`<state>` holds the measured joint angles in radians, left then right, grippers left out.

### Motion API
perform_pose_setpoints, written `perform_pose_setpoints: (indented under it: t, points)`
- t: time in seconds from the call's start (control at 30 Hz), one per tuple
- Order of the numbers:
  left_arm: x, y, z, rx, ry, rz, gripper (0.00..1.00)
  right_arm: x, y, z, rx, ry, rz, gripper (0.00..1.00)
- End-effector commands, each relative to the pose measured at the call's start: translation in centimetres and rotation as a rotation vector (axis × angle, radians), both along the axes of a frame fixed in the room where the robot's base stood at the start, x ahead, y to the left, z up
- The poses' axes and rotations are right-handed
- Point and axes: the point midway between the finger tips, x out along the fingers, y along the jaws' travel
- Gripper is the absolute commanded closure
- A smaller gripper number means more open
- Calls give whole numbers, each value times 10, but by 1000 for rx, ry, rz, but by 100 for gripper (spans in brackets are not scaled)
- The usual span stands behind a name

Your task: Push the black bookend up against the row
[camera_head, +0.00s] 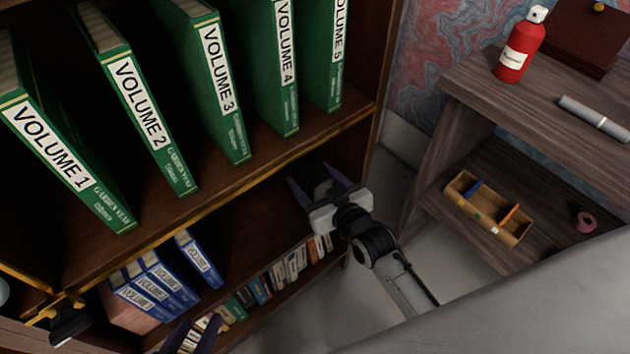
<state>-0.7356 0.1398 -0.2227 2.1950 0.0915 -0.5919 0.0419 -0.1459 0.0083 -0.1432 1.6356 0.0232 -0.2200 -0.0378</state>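Green volumes 1 to 5, such as volume 3 (222,95), stand spaced apart on the upper shelf (250,165). Blue volumes (150,285) stand on the shelf below, one of them (198,260) apart to the right. I cannot make out the black bookend for certain; a small black thing (70,325) shows at the lower left.
Small books (290,268) line the lower shelf to the right. A wooden side desk (500,110) stands at the right with a red bottle (520,45) and a grey cylinder (595,118). A wooden tray (488,212) and pink tape roll (585,221) are below.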

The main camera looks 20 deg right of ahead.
Motion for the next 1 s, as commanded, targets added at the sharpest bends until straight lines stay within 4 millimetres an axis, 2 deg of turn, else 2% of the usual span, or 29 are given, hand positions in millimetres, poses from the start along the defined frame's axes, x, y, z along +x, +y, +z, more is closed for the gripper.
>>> perform_pose_setpoints:
  t: [0.07,0.43,0.7,1.0]
  points:
    - [0,0,0,0,0,0,61,0,0,0,0,0,0,39]
    - [0,0,0,0,-1,-1,61,0,0,0,1,0,0,99]
    - [1,0,1,-1,-3,-1,61,-1,1,0,2,0,-1,100]
    - [2,0,5,-2,-15,3,61,-2,11,1,4,0,1,100]
